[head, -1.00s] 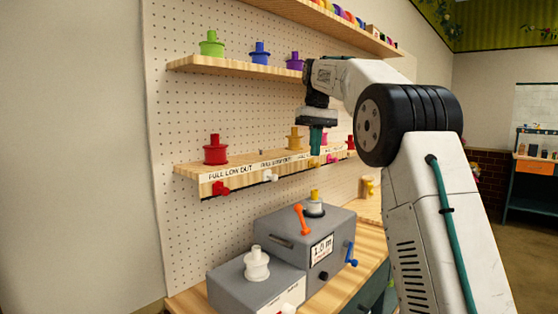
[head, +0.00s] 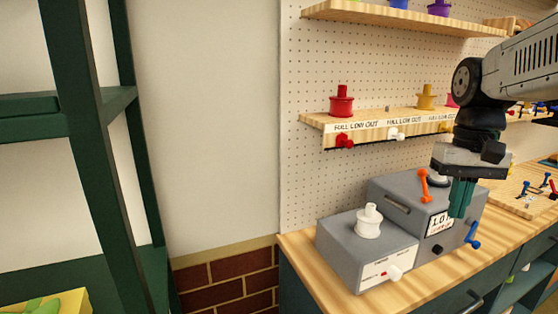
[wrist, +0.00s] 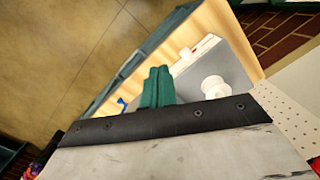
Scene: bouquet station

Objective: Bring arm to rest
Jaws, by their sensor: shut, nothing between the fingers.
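My gripper (head: 462,197) points down in the head view, its green fingers together and empty. It hangs in front of the grey machine (head: 385,190) with the orange lever (head: 423,185) and blue crank (head: 472,235), covering part of its label. I cannot tell the exact gap between them. In the wrist view the shut green fingers (wrist: 157,88) stick up past my dark mounting edge, with the lower grey box and its white spool (wrist: 214,87) to the right.
The lower grey box (head: 340,245) with a white spool (head: 368,221) stands on the wooden bench (head: 315,275). Shelves with coloured spools, such as a red one (head: 342,102), hang on the pegboard behind. A dark green rack (head: 95,150) stands at left; bare wall lies between.

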